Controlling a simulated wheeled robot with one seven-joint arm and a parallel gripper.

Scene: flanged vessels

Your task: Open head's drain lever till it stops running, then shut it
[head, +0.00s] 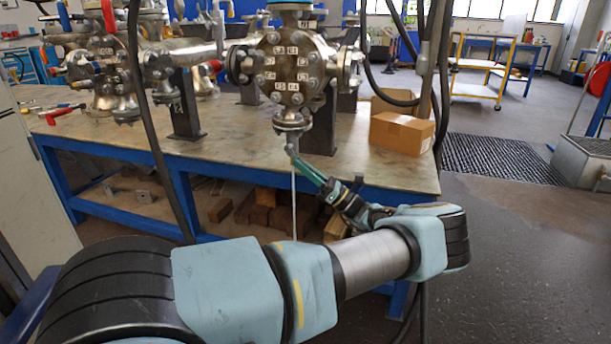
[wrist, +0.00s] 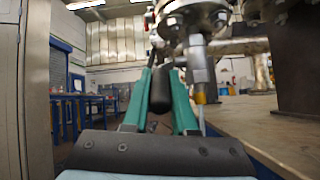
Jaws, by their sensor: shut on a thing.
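The head (head: 290,68), a round grey flanged vessel with white marked tags, stands over the front of the bench. Its drain valve (head: 291,143) hangs below; the valve body (wrist: 199,68) also shows in the wrist view, with a yellowish outlet tip. A thin pale stream (head: 294,205) falls from the outlet past the bench edge. My gripper (head: 302,165) reaches up from the lower right to the valve. In the wrist view its teal fingers (wrist: 162,75) are shut on the black drain lever (wrist: 160,92), left of the valve body. The lever's far end is partly hidden.
The steel-topped bench (head: 225,160) has blue legs. A cardboard box (head: 402,131) sits right of the valve. Other flanged vessels (head: 110,75) stand at left, and red-handled tools (head: 62,112) lie on the bench. Dark cables hang nearby.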

